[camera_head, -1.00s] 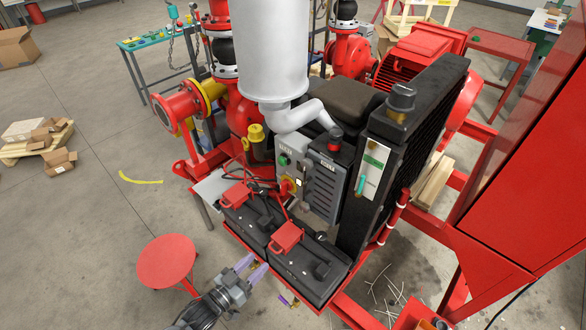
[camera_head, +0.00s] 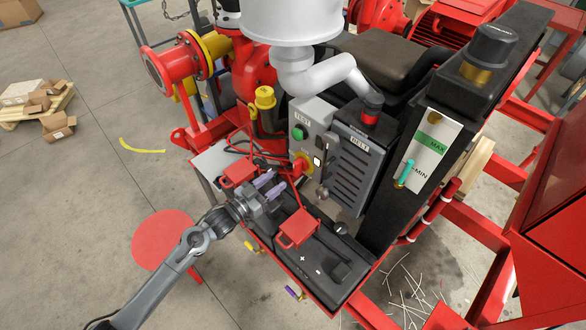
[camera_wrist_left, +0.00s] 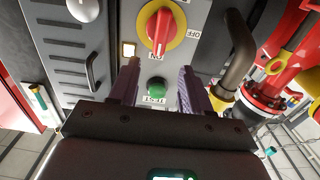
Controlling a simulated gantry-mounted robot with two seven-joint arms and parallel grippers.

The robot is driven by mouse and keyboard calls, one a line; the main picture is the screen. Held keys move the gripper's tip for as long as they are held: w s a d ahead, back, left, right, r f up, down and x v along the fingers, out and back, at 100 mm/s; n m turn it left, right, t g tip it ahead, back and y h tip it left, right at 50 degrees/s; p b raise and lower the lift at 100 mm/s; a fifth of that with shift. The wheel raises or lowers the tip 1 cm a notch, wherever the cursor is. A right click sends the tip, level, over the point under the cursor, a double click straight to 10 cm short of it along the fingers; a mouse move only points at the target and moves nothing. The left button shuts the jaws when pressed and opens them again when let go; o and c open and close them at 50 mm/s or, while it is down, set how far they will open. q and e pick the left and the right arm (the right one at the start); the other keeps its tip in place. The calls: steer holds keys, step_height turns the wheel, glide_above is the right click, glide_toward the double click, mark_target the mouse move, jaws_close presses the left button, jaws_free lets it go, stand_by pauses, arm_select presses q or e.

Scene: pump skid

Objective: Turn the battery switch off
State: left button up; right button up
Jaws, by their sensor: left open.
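The battery switch (camera_head: 304,163) is a red rotary knob on a yellow disc, on the grey control panel. In the left wrist view the knob (camera_wrist_left: 160,28) lies upright in the picture, its lower end toward the ON label; the OFF label is to its right. My left gripper (camera_head: 270,184) is open and empty above the batteries, to the left of the switch and apart from it. In the left wrist view my two purple fingers (camera_wrist_left: 159,70) are spread, pointing at the panel below the knob. My right gripper is not in view.
Red terminal covers (camera_head: 297,228) and black batteries (camera_head: 318,262) lie below. A brown pipe (camera_wrist_left: 238,50) stands right of the panel in the wrist view.

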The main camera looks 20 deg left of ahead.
mark_target(294, 167)
arm_select(q)
steer(key=b+x, duration=0.1)
steer(key=x, duration=0.8)
steer(key=shift+s+f, duration=0.1)
jaws_close()
